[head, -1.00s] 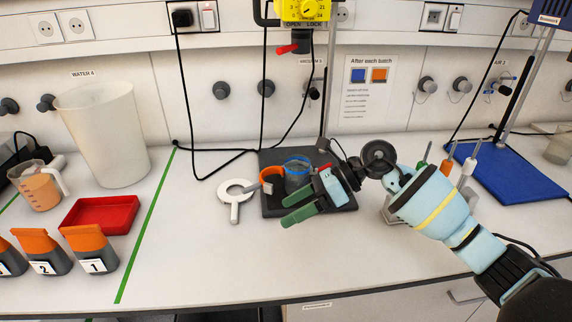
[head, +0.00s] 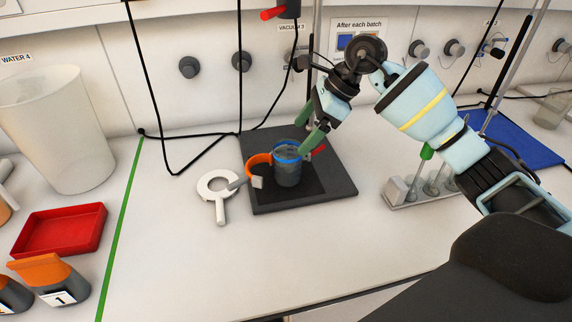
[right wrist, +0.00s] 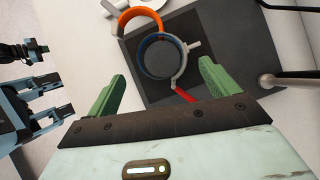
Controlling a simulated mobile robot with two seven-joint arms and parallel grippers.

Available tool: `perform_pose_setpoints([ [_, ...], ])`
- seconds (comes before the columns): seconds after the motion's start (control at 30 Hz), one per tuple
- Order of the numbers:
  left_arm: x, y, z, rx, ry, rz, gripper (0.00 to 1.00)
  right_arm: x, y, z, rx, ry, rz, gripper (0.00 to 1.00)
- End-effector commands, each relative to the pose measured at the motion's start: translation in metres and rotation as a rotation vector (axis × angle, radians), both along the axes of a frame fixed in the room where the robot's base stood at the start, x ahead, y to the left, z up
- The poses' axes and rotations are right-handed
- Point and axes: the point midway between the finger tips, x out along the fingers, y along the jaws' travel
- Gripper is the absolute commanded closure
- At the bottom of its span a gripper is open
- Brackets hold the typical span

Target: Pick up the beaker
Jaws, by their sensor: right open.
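The beaker (head: 288,172) is a small grey vessel with a blue ring at its rim. It stands upright on a dark plate (head: 335,178); it also shows in the right wrist view (right wrist: 158,62). In the right wrist view, the green fingers (right wrist: 163,74) are spread, one on each side of the beaker's near side. I see no contact with it. My left gripper does not show in the head view.
An orange ring (head: 257,161) sits against the beaker's left side; a red tab (head: 318,151) is at its right. A white ring with a handle (head: 219,188) lies left of the plate. A flask rack (head: 425,190) stands right. The front counter is clear.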

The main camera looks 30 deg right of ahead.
Motion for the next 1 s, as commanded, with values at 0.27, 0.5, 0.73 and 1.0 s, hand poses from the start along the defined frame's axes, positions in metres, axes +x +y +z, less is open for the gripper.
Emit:
perform_pose_setpoints([
  [0.27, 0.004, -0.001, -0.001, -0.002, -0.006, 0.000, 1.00, 0.002, 0.004, -0.009, 0.000, 0.000, 0.000, 0.13],
  [0.5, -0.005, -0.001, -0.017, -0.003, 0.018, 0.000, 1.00, 0.009, 0.020, -0.039, 0.001, 0.004, 0.001, 0.13],
  [0.73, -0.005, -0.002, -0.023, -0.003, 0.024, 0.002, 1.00, 0.013, 0.027, -0.047, 0.001, -0.003, -0.002, 0.13],
  [1.0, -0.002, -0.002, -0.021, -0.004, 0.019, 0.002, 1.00, 0.013, 0.027, -0.046, 0.000, -0.004, -0.001, 0.30],
])
